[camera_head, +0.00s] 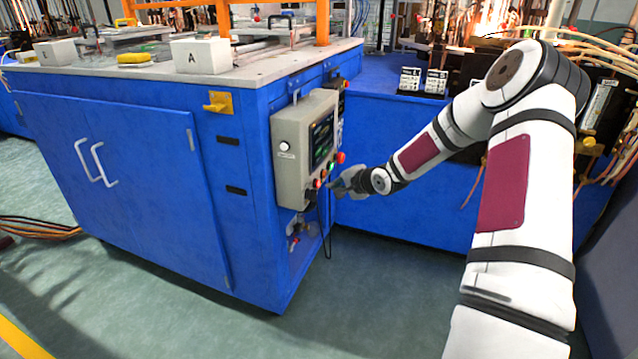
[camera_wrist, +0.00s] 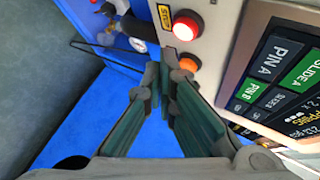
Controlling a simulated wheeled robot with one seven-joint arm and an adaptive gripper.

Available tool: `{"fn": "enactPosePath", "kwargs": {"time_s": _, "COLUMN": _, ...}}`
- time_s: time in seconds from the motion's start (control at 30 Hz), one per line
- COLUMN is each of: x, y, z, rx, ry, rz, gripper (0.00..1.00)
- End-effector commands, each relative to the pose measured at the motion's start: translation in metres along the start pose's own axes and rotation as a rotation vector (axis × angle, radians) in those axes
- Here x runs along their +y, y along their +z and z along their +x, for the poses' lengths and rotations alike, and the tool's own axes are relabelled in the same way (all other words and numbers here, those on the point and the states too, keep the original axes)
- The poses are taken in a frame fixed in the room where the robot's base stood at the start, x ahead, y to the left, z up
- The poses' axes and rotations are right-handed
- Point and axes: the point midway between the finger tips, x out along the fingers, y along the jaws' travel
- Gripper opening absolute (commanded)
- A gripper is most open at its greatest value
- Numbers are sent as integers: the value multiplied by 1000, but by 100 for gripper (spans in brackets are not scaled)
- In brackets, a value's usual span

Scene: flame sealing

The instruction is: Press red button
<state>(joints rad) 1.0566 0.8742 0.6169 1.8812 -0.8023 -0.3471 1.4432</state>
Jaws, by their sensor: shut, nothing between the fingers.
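In the wrist view, a glowing red button (camera_wrist: 186,27) with a pale ring sits on the beige control box. An orange button (camera_wrist: 188,64) is below it, close to the fingertips. My gripper (camera_wrist: 160,72) is shut and empty, its tips short of the red button in the picture; I see no contact with it. In the head view, my gripper (camera_head: 338,186) is at the lower right of the control box (camera_head: 292,150), beside its row of small buttons. Red buttons show at the row's near end (camera_head: 317,184) and far end (camera_head: 340,157); which matches the wrist view is unclear.
The control box carries a dark screen (camera_head: 321,140) and hangs on a blue cabinet (camera_head: 120,170). A yellow label (camera_wrist: 165,16) is near the red button. Dark cables hang below the box. Another blue bench (camera_head: 420,170) stands behind my arm. The green floor in front is clear.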

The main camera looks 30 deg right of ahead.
Motion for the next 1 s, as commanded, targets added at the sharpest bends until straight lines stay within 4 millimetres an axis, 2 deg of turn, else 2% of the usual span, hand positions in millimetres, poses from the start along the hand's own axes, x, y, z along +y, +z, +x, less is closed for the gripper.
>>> {"fn": "enactPosePath", "kwargs": {"time_s": 0.43, "x": 18, "y": -20, "z": -29, "rx": 0, "ry": 0, "rz": 2, "gripper": 0}}
{"fn": "enactPosePath", "kwargs": {"time_s": 1.0, "x": 21, "y": -21, "z": -30, "rx": 0, "ry": 0, "rz": 0, "gripper": 0}}
